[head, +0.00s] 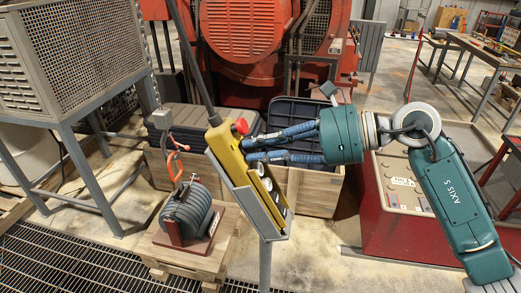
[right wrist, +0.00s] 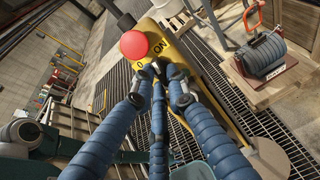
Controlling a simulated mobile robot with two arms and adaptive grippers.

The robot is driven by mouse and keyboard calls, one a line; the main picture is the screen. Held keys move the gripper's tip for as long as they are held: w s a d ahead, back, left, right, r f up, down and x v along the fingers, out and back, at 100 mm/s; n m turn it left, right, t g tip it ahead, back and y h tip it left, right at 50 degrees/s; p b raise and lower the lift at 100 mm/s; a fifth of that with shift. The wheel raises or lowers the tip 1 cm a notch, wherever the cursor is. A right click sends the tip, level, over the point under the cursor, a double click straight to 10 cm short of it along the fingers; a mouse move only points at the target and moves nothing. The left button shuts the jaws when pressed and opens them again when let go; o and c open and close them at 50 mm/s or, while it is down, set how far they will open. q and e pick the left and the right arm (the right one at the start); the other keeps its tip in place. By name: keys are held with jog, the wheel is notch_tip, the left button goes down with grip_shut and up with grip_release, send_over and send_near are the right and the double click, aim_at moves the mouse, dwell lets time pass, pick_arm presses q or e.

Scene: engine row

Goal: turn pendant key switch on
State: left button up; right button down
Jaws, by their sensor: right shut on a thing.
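The yellow pendant (head: 230,150) hangs tilted from a dark cable and rests in a grey holder (head: 257,205) on a post. A red mushroom button (head: 241,126) sits at its upper end; it is large in the right wrist view (right wrist: 135,43). Beside it are the marks "O" and "ON". My right gripper (head: 246,149) reaches in from the right, its blue fingers closed at the pendant's face. In the right wrist view its fingertips (right wrist: 157,76) close on the small dark key switch, mostly hidden by them. I cannot tell which mark the key points to. My left gripper is not in view.
A grey coil with an orange shackle (head: 186,218) stands on a wooden pallet left of the pendant. Wooden crates with dark lids (head: 306,190) and a red machine (head: 245,40) stand behind. A red cabinet (head: 400,200) is at right. Floor grating (head: 60,265) lies at lower left.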

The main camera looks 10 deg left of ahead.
jog(key=shift+r+m, duration=0.1)
jog(key=shift+m, duration=1.7)
jog(key=c, duration=2)
grip_release()
jog(key=shift+d, duration=0.15)
jog(key=v, duration=1.1)
jog(key=shift+s+d+r, duration=0.3)
